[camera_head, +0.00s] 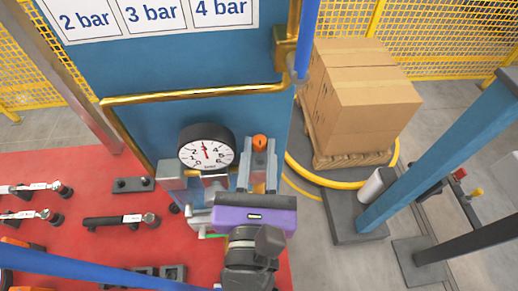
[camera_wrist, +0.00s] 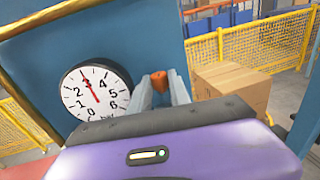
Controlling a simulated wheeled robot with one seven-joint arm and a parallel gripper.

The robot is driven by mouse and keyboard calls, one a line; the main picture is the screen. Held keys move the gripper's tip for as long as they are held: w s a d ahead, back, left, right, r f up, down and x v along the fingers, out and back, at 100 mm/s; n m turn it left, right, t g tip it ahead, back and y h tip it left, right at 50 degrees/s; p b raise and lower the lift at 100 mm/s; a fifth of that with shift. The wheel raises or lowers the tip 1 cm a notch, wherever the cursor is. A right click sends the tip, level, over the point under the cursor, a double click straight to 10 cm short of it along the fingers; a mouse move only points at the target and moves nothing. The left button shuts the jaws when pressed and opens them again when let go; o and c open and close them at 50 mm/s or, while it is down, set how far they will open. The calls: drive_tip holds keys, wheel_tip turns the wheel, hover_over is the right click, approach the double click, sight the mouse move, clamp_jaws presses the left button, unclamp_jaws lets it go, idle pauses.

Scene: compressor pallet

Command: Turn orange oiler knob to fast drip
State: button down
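The orange oiler knob (camera_head: 260,142) sits against the blue panel, just right of the round pressure gauge (camera_head: 206,147). In the wrist view the knob (camera_wrist: 158,81) shows at the far end of my fingers, partly covered by them. My gripper (camera_head: 259,158) has a purple body and two grey fingers pointing at the panel. The fingers are apart, with a gap between them, and the tips are close to the knob. In the wrist view the gripper (camera_wrist: 160,84) shows the same gap. I cannot tell whether either finger touches the knob. The knob's pointer and any drip marks are not readable.
The gauge needle points near 3. A brass pipe (camera_head: 190,93) runs above the gauge. Cardboard boxes (camera_head: 365,100) stand on a wooden pallet at right, with a yellow hose (camera_head: 315,177) around it. Several tools, including a dark wrench (camera_head: 120,220), lie on the red surface at left.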

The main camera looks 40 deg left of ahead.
drive_tip(key=shift+d+n+g+y, duration=0.1)
drive_tip(key=shift+n+g+y, duration=0.2)
drive_tip(key=shift+w+d+n+g+y, duration=0.1)
drive_tip(key=shift+w+n+g+y, duration=0.1)
drive_tip(key=shift+n+g+y, duration=0.4)
drive_tip(key=n+g+y, duration=0.2)
drive_tip(key=g, duration=0.1)
drive_tip(key=n+g+y, duration=0.1)
drive_tip(key=shift+w+d, duration=0.2)
drive_tip(key=shift+w, duration=0.1)
drive_tip(key=shift+w+n+g+y, duration=0.15)
drive_tip(key=shift+n+g+y, duration=0.2)
drive_tip(key=shift+n+g, duration=0.85)
drive_tip(key=shift+w+n+g+y, duration=0.1)
drive_tip(key=shift+n+g+y, duration=0.4)
drive_tip(key=shift+g, duration=1.2)
drive_tip(key=shift+n+g, duration=0.6)
drive_tip(key=shift+g, duration=0.2)
drive_tip(key=c, duration=1.5)
unclamp_jaws()
drive_tip(key=shift+s+a+m+t, duration=0.15)
drive_tip(key=shift+m+t, duration=0.25)
drive_tip(key=shift+t, duration=0.2)
drive_tip(key=shift+t, duration=0.4)
